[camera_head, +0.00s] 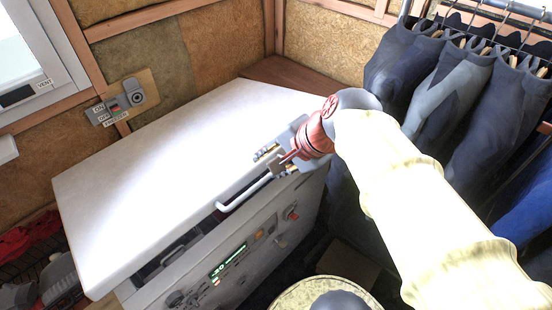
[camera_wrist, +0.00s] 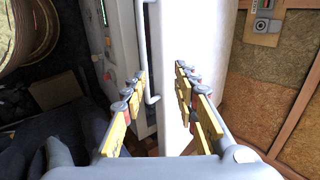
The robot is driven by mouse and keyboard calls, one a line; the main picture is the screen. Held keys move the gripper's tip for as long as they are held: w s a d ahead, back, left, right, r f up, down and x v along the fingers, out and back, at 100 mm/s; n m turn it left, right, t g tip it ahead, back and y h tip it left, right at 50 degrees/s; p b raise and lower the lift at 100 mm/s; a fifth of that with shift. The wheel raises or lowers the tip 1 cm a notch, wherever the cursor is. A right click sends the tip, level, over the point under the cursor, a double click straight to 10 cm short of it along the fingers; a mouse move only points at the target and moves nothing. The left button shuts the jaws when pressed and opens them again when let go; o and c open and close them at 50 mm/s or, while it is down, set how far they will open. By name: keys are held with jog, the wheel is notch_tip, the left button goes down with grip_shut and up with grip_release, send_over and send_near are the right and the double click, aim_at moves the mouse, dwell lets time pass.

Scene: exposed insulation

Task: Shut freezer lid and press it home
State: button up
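The chest freezer's white lid (camera_head: 180,165) is partly lowered, with a dark gap between its front edge and the freezer body (camera_head: 250,250). A white bar handle (camera_head: 245,192) runs along the lid's front edge. My gripper (camera_head: 270,160) is near the right end of that edge, by the handle. In the wrist view my gripper (camera_wrist: 160,72) has its two yellow-and-red fingers apart with nothing clasped between them. The lid (camera_wrist: 195,40) and the handle (camera_wrist: 151,55) show beyond the fingers. I cannot tell whether a finger touches the lid.
A wall box (camera_head: 122,101) with a dial and freezer label is above the lid's far left side. Dark hanging clothes (camera_head: 430,95) crowd the right. A lit display (camera_head: 228,262) is on the freezer front. A round-topped object (camera_head: 325,295) stands at the bottom.

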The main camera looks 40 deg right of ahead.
jog(key=shift+v, duration=1.2)
jog(key=shift+c, duration=0.6)
